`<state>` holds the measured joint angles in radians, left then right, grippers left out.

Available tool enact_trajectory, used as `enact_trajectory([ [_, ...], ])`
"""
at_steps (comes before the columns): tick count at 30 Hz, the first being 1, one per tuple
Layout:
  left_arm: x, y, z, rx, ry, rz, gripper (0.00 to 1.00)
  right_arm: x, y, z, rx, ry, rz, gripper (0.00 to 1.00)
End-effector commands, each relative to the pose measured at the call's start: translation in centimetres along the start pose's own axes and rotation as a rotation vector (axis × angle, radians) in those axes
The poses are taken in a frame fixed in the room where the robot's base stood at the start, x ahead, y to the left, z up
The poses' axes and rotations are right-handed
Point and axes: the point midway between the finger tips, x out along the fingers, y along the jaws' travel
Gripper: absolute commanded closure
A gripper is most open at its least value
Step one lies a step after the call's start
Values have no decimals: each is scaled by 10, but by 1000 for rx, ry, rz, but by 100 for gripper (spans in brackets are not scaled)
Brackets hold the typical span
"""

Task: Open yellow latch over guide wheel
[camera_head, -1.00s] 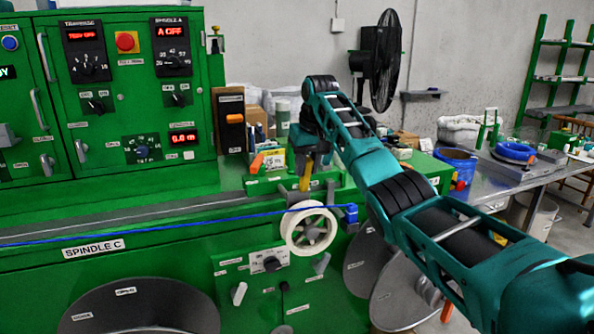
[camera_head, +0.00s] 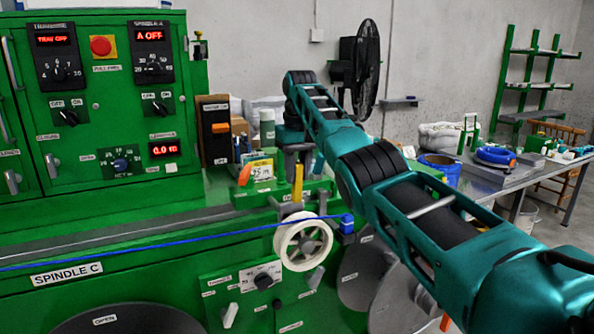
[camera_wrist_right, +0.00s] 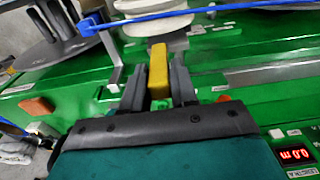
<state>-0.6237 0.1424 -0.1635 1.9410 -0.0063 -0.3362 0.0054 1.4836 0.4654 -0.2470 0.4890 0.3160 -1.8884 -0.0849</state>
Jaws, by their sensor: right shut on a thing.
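The yellow latch (camera_head: 298,182) stands upright above the white guide wheel (camera_head: 303,243) on the green machine. In the right wrist view the yellow latch (camera_wrist_right: 158,70) lies between the two dark fingers of my right gripper (camera_wrist_right: 158,88), which is shut on it. In the head view my right gripper (camera_head: 297,160) reaches down to the latch from above and behind, partly hidden by its arm. The blue cable (camera_head: 160,245) runs from the left edge to the wheel's top and a blue block (camera_head: 347,224) at its right. My left gripper is in neither view.
The control panel (camera_head: 110,95) rises at the left. A black box with an orange switch (camera_head: 217,130) and bottles stand behind the latch. Large dark reels (camera_head: 360,275) hang below and right of the wheel. A cluttered table (camera_head: 510,180) is at the right.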

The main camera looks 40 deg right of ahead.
Motion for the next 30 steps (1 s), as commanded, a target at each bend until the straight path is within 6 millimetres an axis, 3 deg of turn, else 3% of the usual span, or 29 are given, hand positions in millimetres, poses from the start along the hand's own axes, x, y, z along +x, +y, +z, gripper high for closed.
enact_trajectory([
  [7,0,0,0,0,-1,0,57,1,0,0,0,-2,0,51],
  [17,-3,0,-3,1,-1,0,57,-4,0,0,0,-1,0,51],
  [25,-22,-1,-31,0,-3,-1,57,-36,-2,-3,0,-1,0,51],
  [30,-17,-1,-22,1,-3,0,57,-74,-4,2,0,4,-1,51],
])
